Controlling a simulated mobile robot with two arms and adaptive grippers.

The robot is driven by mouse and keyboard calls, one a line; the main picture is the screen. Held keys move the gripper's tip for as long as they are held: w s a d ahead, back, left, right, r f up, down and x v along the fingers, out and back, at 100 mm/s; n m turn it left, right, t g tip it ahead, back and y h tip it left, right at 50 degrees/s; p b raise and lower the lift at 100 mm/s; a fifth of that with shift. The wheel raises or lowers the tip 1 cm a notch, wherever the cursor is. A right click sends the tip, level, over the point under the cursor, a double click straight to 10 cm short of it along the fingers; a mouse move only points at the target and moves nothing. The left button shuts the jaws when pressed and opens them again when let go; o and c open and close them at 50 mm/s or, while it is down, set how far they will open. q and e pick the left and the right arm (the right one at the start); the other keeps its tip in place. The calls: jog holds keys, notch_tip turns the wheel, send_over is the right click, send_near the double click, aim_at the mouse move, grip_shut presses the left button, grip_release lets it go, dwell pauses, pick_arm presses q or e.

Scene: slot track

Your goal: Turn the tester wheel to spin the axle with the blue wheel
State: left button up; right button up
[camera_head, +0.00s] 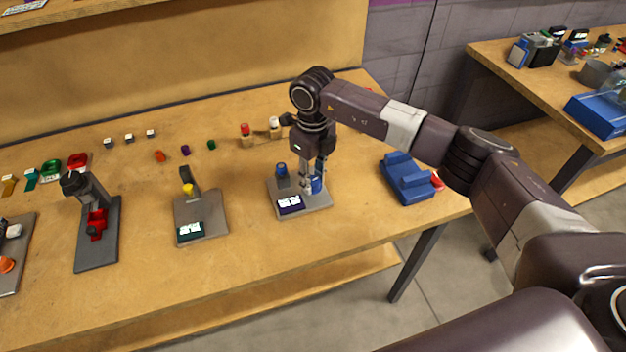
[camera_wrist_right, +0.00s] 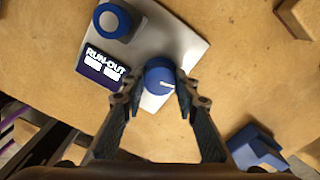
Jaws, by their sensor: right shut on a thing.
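The run-out tester is a grey plate (camera_head: 284,208) with a purple label reading RUN-OUT (camera_wrist_right: 103,64), in the middle of the bench. On its right side stands the tester wheel, a round blue knob with a white line on top (camera_wrist_right: 158,77). My right gripper (camera_head: 312,188) points down over it, with one finger on each side, shut on the knob. The blue wheel (camera_head: 281,169) sits at the plate's left; in the right wrist view it shows as a blue ring with a pale centre (camera_wrist_right: 112,20). The axle cannot be made out. My left gripper is out of view.
A blue cradle (camera_head: 408,178) stands right of the tester, near the bench edge. A grey plate with a yellow part (camera_head: 202,220) and a stand with a red part (camera_head: 97,235) are to the left. Small red-topped and white-topped pieces (camera_head: 246,136) stand behind.

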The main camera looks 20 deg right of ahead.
jog(key=m, duration=0.4)
jog(key=shift+m+b, duration=0.3)
jog(key=shift+b, duration=0.05)
jog(key=m, duration=0.4)
jog(key=shift+w+r+m, duration=0.1)
jog(key=shift+m, duration=0.2)
jog(key=m, duration=0.4)
jog(key=shift+m, duration=0.3)
jog(key=m, duration=0.4)
jog(key=shift+m+p, duration=0.3)
jog(key=shift+m, duration=0.1)
jog(key=o, duration=1.2)
jog(key=shift+c, duration=0.2)
notch_tip(320, 180, up, 12)
